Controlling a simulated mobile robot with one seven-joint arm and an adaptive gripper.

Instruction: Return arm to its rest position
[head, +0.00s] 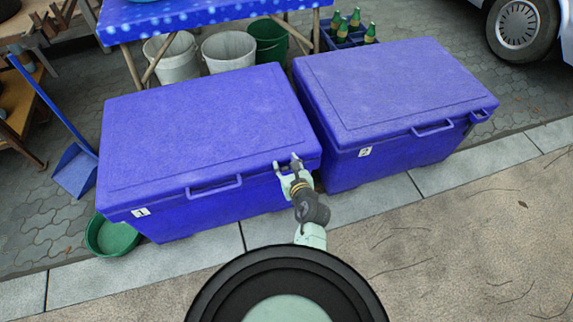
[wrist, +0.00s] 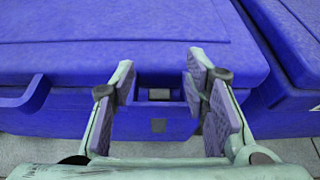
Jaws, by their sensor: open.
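My gripper (head: 287,167) is in front of the left blue cooler box (head: 200,125), near the right end of its front face. In the wrist view my gripper (wrist: 160,95) is open, its two padded fingers apart on either side of a latch (wrist: 158,122) on the cooler's front. Nothing is held between the fingers. I cannot tell whether the fingers touch the latch. The left cooler, marked 1, has its lid down. My arm reaches forward from the bottom middle of the head view.
A second blue cooler (head: 395,90), marked 2, stands to the right with its lid down. A green basin (head: 110,240) and a blue dustpan (head: 75,170) are at the left. Buckets (head: 228,50) and a bottle crate (head: 348,38) stand behind. Pavement at the lower right is clear.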

